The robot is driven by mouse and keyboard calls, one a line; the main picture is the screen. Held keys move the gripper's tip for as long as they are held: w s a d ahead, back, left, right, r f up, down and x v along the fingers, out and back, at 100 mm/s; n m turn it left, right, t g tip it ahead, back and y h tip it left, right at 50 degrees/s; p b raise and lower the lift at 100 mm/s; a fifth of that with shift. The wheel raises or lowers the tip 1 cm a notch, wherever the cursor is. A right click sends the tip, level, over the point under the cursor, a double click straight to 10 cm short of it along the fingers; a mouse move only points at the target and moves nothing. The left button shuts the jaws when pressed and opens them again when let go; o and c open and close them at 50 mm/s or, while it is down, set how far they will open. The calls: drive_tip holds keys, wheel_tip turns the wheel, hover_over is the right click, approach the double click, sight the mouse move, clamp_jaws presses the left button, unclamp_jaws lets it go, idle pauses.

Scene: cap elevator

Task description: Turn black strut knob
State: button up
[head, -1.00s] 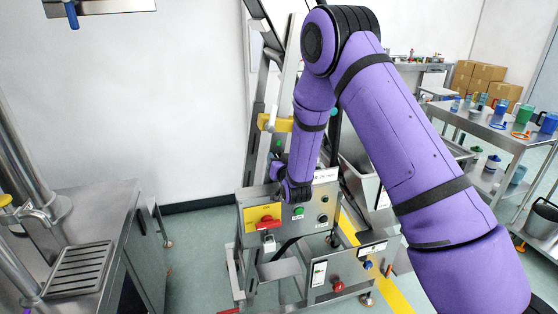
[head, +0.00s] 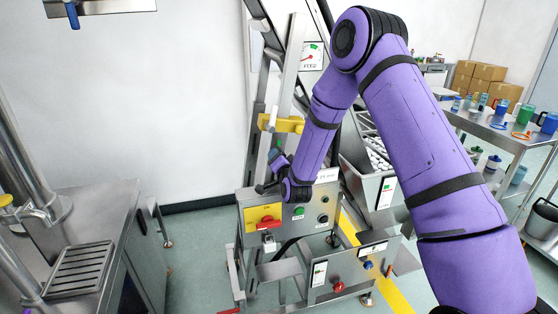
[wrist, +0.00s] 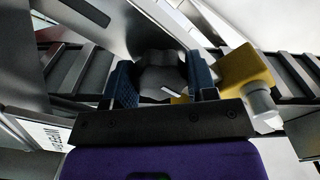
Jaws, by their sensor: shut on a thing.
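The black strut knob (wrist: 162,75) is a dark, lobed knob with a pale mark on its face. In the wrist view it sits between the two blue finger pads of my gripper (wrist: 161,80), which is shut on it. In the head view my gripper (head: 271,167) is at the inclined metal strut, just above the control box. The knob cannot be made out there, as my wrist and fingers cover that spot.
A yellow bracket with a pale pin (wrist: 242,76) is close to the right of my gripper. Below is the control box (head: 300,228) with a red switch on a yellow plate (head: 264,217). A steel hopper (head: 372,185) holding white caps is right of my forearm.

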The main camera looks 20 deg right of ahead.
drive_tip(key=shift+f, duration=0.1)
idle(0.3)
drive_tip(key=o, duration=0.9)
drive_tip(key=shift+s, duration=0.1)
drive_tip(key=s, duration=1)
drive_tip(key=shift+s, duration=0.3)
